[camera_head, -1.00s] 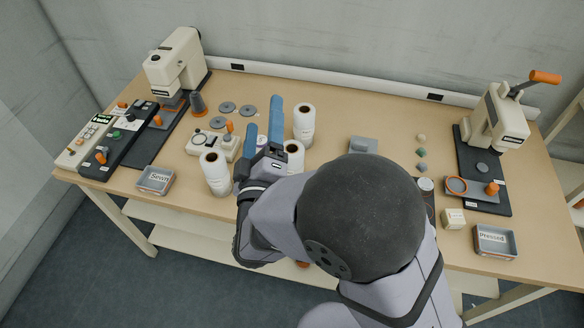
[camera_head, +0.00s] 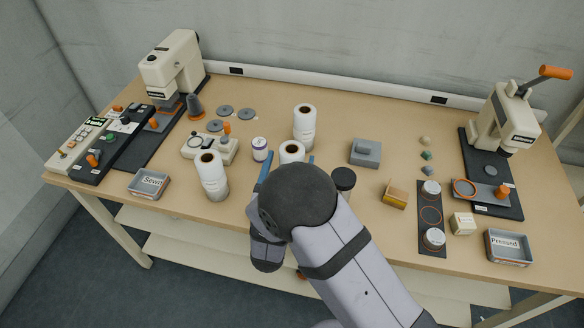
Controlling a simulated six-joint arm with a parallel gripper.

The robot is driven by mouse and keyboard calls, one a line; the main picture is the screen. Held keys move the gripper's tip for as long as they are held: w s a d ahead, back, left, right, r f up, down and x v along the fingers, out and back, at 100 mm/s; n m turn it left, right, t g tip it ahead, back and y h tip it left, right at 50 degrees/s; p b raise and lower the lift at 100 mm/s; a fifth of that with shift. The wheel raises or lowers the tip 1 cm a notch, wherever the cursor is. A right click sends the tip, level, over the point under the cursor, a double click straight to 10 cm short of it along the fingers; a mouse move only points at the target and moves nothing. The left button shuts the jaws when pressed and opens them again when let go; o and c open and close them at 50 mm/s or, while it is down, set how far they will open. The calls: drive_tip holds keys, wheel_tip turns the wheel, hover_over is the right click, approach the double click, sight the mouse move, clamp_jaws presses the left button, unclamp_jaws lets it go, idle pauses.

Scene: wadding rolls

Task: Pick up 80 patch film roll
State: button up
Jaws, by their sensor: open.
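Three white film rolls stand upright on the table: a front left roll (camera_head: 213,178), a back roll (camera_head: 304,127) and a middle roll (camera_head: 291,152). Their labels are too small to read, so I cannot tell which is the 80 patch film roll. My gripper (camera_head: 290,160) is open. One blue finger shows left of the middle roll and a bit of the other shows at its right. My dark arm joint hides the gripper body and the lower part of that roll. I cannot tell whether the fingers touch it.
A small white jar (camera_head: 260,149) and a cream device (camera_head: 210,148) stand left of the gripper. A dark-lidded jar (camera_head: 344,180) is close to my arm's right. A grey block (camera_head: 365,153) lies farther right. Presses stand at both table ends.

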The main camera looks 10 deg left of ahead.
sight(294, 147)
drive_tip(key=shift+w+a+f+p, duration=0.15)
drive_tip(key=shift+w+p, duration=0.45)
drive_tip(key=shift+w, duration=1.1)
drive_tip(key=shift+w+d+f+p, duration=0.1)
drive_tip(key=shift+w+p, duration=0.5)
drive_tip(key=shift+w, duration=1.05)
drive_tip(key=shift+a+r, duration=0.1)
drive_tip(key=c, duration=1.4)
